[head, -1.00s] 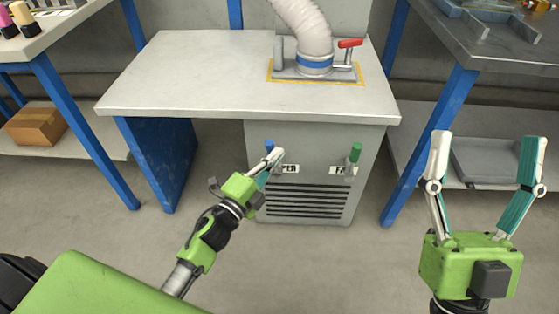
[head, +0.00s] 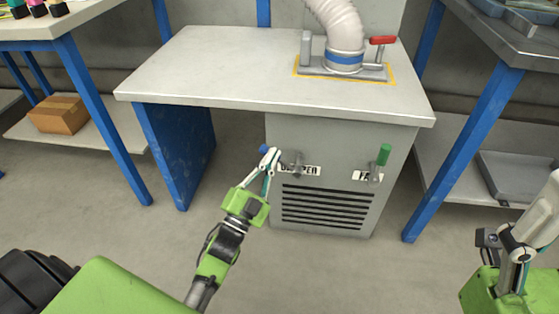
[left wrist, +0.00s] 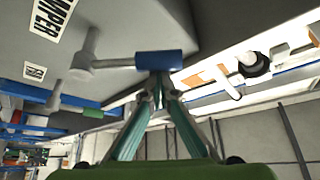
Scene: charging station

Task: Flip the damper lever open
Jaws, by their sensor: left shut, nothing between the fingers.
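The damper lever is a grey arm with a blue grip (head: 264,149) on the front of the grey cabinet. It points left from its pivot (head: 295,158), above the black-on-white DAMPER label (head: 299,170). In the left wrist view its blue grip (left wrist: 158,60) sits just beyond my fingertips. My left gripper (head: 270,157) is shut and empty, its tips together at the blue grip, touching or very close. My right gripper (head: 535,225) is at the right edge, partly cut off, away from the cabinet.
A second lever with a green grip (head: 384,154) stands nearly upright to the right, above another label. A hose (head: 340,30) and a red-handled lever (head: 383,40) are on the bench top (head: 220,70). Blue-legged tables flank the bench. Floor in front is clear.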

